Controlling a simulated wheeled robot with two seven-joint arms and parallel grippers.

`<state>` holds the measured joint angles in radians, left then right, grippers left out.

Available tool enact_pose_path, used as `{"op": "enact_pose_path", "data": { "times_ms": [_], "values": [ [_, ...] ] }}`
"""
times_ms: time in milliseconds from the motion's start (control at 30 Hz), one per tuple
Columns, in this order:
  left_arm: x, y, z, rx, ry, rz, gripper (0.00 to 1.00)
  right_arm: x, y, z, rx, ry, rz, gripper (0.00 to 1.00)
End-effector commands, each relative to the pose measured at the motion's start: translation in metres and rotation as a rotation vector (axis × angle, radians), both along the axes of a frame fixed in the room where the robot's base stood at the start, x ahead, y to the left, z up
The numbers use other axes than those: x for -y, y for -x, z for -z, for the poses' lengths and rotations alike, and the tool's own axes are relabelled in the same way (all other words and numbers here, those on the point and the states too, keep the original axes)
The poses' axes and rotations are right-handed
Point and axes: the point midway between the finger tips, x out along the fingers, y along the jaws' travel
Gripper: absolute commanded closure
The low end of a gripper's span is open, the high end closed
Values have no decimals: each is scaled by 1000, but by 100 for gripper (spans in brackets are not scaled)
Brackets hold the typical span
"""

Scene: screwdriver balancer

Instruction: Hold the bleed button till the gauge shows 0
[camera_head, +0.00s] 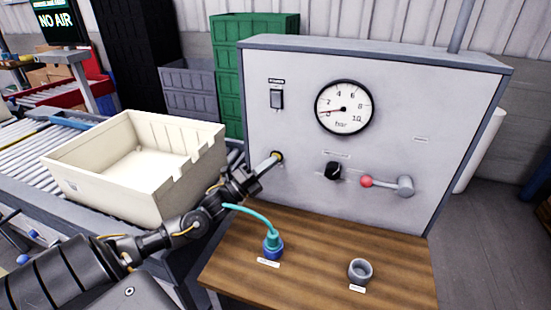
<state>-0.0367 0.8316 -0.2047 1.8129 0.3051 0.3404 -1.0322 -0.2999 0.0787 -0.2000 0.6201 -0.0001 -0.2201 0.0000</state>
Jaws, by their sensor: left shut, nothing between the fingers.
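The grey panel (300,75) carries a round pressure gauge (344,107) marked in bar. Its red needle points left, toward the low end of the scale; I cannot read whether it is exactly on 0. My right gripper is not in view.
A dark knob (333,170) and a red-tipped lever (385,184) are right of the button, with a switch (276,98) above. A teal hose with a blue fitting (273,244) and a grey cup (360,271) stand on the wooden shelf. A cream crate (190,190) sits left.

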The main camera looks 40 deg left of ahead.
Motion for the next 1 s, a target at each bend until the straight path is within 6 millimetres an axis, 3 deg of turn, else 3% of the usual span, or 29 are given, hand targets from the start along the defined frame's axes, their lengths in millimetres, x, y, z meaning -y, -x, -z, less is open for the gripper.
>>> {"op": "enact_pose_path", "data": {
  "times_ms": [1000],
  "values": [
    [5, 16, 0, 0, 0, 0, 100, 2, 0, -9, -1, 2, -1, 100]
  ]
}}
